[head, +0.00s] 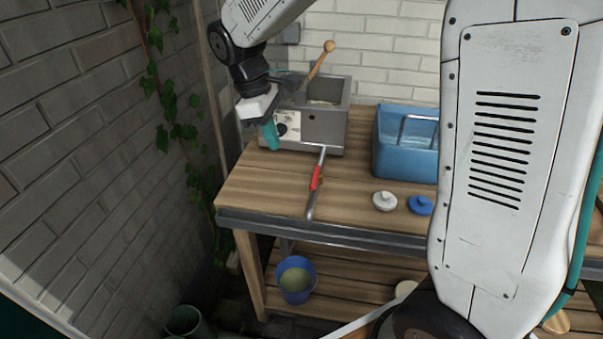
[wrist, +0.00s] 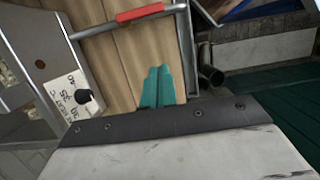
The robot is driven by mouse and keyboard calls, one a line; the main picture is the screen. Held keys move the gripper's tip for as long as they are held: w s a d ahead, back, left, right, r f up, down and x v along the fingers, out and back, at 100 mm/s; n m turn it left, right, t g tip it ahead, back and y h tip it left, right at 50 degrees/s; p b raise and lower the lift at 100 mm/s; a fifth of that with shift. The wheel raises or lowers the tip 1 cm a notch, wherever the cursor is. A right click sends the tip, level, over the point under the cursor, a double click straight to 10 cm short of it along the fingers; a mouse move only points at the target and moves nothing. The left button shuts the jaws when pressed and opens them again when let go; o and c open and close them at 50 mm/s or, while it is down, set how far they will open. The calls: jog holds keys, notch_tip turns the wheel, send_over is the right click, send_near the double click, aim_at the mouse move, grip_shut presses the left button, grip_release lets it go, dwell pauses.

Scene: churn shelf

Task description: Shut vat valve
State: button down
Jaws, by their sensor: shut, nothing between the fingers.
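The vat (head: 325,126) is a grey steel box at the back left of the bench, with a dial on its front. A thin pipe (head: 310,206) runs from it towards the bench's front edge. The red valve handle (head: 316,178) lies along this pipe. In the wrist view the red handle (wrist: 139,13) shows at the top, also in line with the pipe. My gripper (head: 271,136) has teal fingers and is shut and empty. It is in front of the vat's dial, left of the valve and apart from it. The fingers (wrist: 157,86) also show in the wrist view.
A wooden-handled tool (head: 320,60) stands in the vat. A blue tub (head: 400,157), a white lid (head: 384,201) and a blue lid (head: 420,205) are to the right. A blue bucket (head: 296,285) is below. The brick wall (head: 75,150) is close on the left.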

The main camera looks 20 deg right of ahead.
aim_at(315, 179)
jog(key=shift+f, duration=0.15)
jog(key=x, duration=1)
jog(key=shift+s+d, duration=0.15)
jog(key=shift+d, duration=0.05)
jog(key=shift+s+d, duration=0.75)
jog(key=shift+d, duration=0.3)
jog(key=shift+s+d, duration=0.3)
jog(key=shift+d, duration=0.15)
jog(key=shift+s+a, duration=0.1)
